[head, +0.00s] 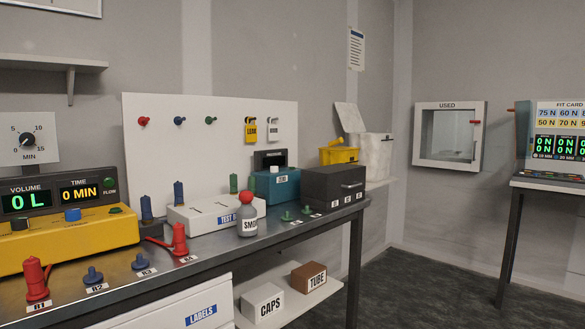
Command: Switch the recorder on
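No thing in the head view carries a readable label "recorder", so I cannot tell which device it is. At the far right a display stand (558,145) shows lit green "ON"-like readouts. Neither of my grippers is in view.
Red and blue fittings labelled R1 to R4 line the front of the bench (215,252). A SMOKE bottle (247,215), a white test block (190,217) and a dark drawer box (335,187) stand behind. CAPS (262,303) and TUBE (309,277) boxes sit below. Floor at right is clear.

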